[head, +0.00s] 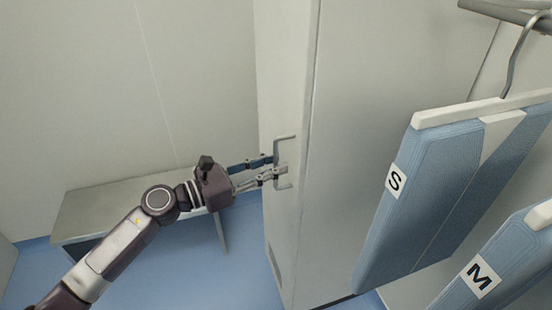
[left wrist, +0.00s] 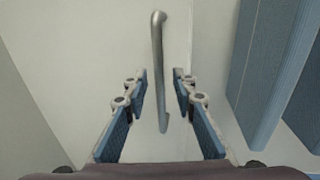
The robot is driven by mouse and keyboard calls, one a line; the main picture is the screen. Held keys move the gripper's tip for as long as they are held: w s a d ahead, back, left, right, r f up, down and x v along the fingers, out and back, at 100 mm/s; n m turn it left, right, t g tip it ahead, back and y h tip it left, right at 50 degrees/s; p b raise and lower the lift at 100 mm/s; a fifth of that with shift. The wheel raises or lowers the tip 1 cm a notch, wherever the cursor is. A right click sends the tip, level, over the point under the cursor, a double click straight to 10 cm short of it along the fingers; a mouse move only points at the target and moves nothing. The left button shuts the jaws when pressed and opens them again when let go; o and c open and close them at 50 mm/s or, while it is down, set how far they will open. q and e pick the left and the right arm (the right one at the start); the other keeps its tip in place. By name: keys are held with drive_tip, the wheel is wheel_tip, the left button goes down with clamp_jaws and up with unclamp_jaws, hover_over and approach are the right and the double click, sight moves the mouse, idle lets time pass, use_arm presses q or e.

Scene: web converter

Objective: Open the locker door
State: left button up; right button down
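The pale locker door (head: 287,70) stands upright in the middle of the head view, seen at a steep angle. A grey D-shaped handle (head: 292,137) is on its face; in the left wrist view the handle (left wrist: 157,60) runs nearly upright down the middle. My left gripper (head: 276,167) is at the handle, and its fingers (left wrist: 161,100) are spread with the handle bar between them. A gap shows on both sides of the bar in the wrist view. I cannot tell whether the door is ajar. My right gripper is not in view.
Blue garments marked S (head: 440,180) and M (head: 505,275) hang from a metal rail (head: 505,12) right of the door. A low bench (head: 120,205) stands against the wall at the left. Blue floor (head: 190,275) shows below.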

use_arm(q)
drive_tip(key=shift+w+d, duration=0.35)
drive_tip(key=shift+d, duration=0.1)
clamp_jaws()
